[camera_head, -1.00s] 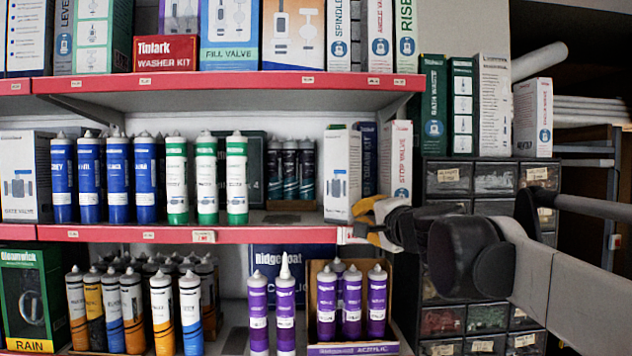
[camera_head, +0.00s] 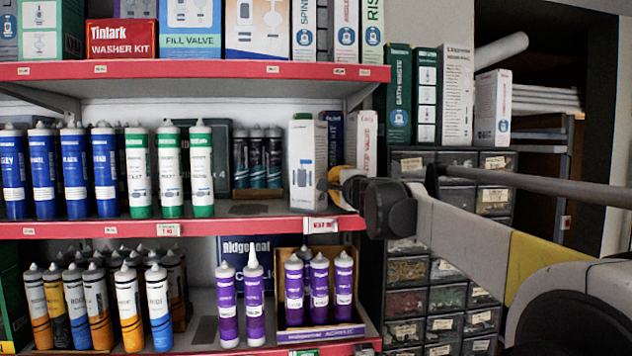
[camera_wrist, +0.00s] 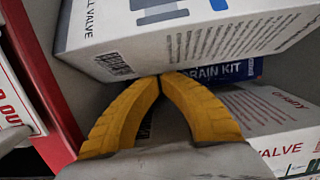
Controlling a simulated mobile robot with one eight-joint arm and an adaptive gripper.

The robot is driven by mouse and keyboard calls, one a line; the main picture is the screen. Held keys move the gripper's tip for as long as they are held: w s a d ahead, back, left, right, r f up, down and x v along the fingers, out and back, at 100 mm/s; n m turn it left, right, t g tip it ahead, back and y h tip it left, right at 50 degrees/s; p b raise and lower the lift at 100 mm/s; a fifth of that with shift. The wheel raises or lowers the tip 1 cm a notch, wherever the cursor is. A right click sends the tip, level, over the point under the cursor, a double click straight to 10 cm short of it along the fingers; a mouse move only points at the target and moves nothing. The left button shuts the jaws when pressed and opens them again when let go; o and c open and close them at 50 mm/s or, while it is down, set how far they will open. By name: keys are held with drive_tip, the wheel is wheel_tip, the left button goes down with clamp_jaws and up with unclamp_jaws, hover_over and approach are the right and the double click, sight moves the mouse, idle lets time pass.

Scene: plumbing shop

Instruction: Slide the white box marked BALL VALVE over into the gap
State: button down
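The white box (camera_head: 303,165) stands upright on the middle shelf, right of the dark cartridges. In the wrist view the white box (camera_wrist: 190,40) fills the top, its side reading "LL VALVE" with the first letters cut off. My gripper (camera_head: 331,185) is at the box's right side, partly hidden by my arm in the head view. In the wrist view my gripper's (camera_wrist: 161,76) two yellow fingers meet at the tips with nothing between them. The tips are at the box's side; contact is hard to confirm. The gap (camera_head: 250,210) is bare shelf left of the box, before the dark cartridges.
Green-and-white tubes (camera_head: 201,170) stand left of the gap. Dark cartridges (camera_head: 257,160) stand behind it. A blue drain kit box (camera_wrist: 228,70) and a white valve box (camera_wrist: 265,115) are right of my gripper. The red shelf edge (camera_head: 200,228) runs along the front.

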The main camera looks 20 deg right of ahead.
sight(309, 166)
idle(0.3)
drive_tip(key=shift+s+a, duration=0.2)
drive_tip(key=shift+a, duration=0.75)
drive_tip(key=shift+s+a, duration=0.15)
drive_tip(key=shift+a, duration=0.75)
drive_tip(key=shift+d, duration=0.2)
